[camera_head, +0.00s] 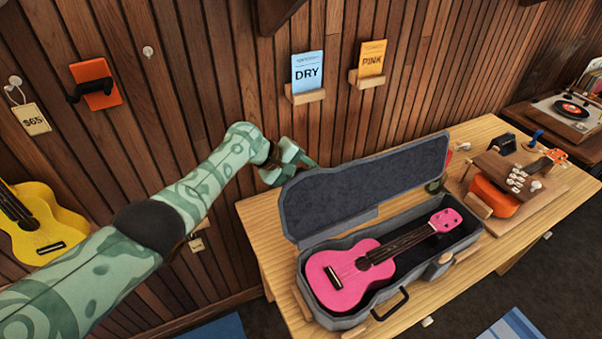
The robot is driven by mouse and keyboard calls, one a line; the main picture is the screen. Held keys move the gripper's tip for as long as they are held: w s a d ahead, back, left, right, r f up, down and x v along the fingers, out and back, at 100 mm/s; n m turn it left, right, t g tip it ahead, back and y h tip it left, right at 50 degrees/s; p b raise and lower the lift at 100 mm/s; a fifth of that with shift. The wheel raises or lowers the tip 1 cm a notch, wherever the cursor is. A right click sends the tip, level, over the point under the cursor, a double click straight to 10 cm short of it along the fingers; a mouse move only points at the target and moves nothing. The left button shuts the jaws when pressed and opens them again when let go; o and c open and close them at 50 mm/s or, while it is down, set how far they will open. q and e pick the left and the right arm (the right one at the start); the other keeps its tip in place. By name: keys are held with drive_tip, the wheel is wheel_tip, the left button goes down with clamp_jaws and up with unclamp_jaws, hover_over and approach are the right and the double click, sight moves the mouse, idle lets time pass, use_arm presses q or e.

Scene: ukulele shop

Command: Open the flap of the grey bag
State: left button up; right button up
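The grey bag (376,314) is a case lying on the wooden table. Its flap (364,186) stands raised along the back side, tilted away, with its dark lining showing. A pink ukulele (349,278) lies inside the bag, its neck pointing to the right. My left gripper (296,168) is at the left end of the flap, close behind its upper edge. Whether it touches the flap, and how far its fingers are apart, cannot be made out. My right gripper is out of view.
An orange ukulele (494,198) lies in a wooden stand at the table's right. A record player (569,112) stands beyond it. A yellow ukulele (43,222) hangs on the wall at left. The table's left end (262,232) is bare.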

use_arm(q)
drive_tip(key=p+v, duration=0.5)
drive_tip(key=shift+a+r, duration=0.1)
drive_tip(key=shift+r, duration=0.35)
drive_tip(key=p+v, duration=0.3)
drive_tip(key=v, duration=0.7)
drive_tip(key=shift+s+a, duration=0.2)
drive_tip(key=shift+a, duration=0.1)
